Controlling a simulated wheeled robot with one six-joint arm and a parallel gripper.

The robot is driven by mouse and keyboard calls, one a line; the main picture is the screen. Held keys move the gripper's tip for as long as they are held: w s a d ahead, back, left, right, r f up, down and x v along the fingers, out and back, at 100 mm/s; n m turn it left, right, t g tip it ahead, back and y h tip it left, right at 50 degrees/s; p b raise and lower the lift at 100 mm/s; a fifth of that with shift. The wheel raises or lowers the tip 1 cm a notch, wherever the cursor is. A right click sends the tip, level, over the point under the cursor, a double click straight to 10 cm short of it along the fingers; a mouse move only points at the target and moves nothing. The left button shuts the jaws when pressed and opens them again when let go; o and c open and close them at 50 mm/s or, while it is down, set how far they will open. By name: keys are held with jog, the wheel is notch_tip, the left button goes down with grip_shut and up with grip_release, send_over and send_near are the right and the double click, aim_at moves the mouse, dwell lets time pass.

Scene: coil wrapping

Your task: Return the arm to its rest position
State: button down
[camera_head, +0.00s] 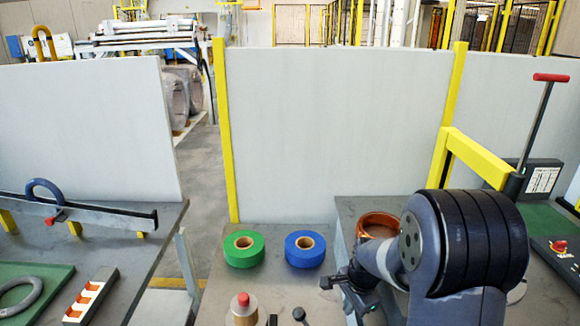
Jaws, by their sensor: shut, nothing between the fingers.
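My arm reaches in from the lower right, and its thick dark joint covers part of the right-hand table. My gripper (338,284) is small and dark at the arm's left end. It is shut and empty, right of and below the blue tape roll (305,262). The green tape roll (244,262) lies left of the blue one on the middle table. My gripper shows apart from both rolls.
A copper-coloured ring (379,219) lies behind my arm. A brown roll with a red top (243,313) stands at the front. A yellow frame (475,153) and red-handled lever (538,110) stand at right. Pale partitions (335,130) close off the back.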

notch_tip(320, 180, up, 7)
jog(key=s+d+y+b, duration=0.1)
jog(key=d, duration=0.1)
jog(key=shift+d+f, duration=0.15)
jog(key=shift+d, duration=0.15)
dwell(0.3)
